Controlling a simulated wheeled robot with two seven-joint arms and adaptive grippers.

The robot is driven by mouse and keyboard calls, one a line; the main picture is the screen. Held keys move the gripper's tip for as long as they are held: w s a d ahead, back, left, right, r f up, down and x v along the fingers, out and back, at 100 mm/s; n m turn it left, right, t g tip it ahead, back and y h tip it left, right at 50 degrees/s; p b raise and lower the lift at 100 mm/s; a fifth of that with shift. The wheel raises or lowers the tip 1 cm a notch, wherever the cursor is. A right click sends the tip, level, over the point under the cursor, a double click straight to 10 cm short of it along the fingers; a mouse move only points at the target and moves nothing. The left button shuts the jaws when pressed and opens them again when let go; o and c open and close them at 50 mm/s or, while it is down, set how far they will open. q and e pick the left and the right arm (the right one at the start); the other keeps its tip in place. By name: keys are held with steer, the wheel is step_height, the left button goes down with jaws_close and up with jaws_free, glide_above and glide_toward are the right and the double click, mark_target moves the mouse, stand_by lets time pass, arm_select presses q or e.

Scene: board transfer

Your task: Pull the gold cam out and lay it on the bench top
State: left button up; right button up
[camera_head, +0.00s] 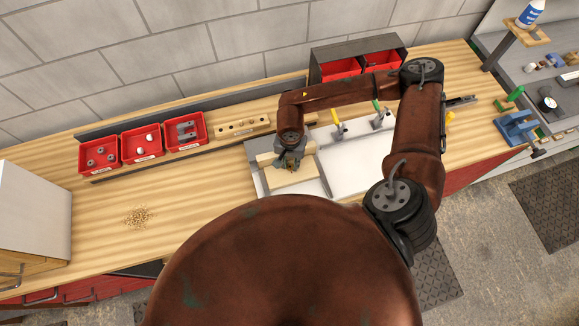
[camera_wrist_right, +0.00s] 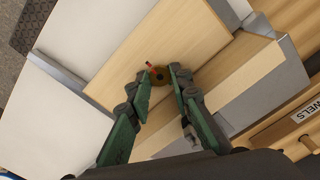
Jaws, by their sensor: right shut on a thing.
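The gold cam (camera_wrist_right: 161,77) is a small brass-coloured piece between my right fingertips in the right wrist view, with a small red-tipped part beside it. My right gripper (camera_wrist_right: 160,80) is shut on the cam, close over a light wooden board (camera_wrist_right: 185,42). I cannot tell whether the cam still sits in the board. In the head view my right gripper (camera_head: 290,158) is over the board (camera_head: 292,180), and the cam is too small to make out clearly. The bench top (camera_head: 185,190) is wooden. My left gripper is not in view.
Red bins (camera_head: 142,142) and a dowel block (camera_head: 242,125) stand along the back. Spilled granules (camera_head: 137,217) lie at left; the bench between is clear.

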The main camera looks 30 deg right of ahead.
mark_target(290, 167)
jaws_close()
steer(key=shift+r, duration=0.2)
steer(key=shift+r+p, duration=0.45)
steer(key=shift+r, duration=0.3)
steer(key=shift+r, duration=0.3)
steer(key=shift+r+p, duration=1.05)
steer(key=shift+r, duration=1.15)
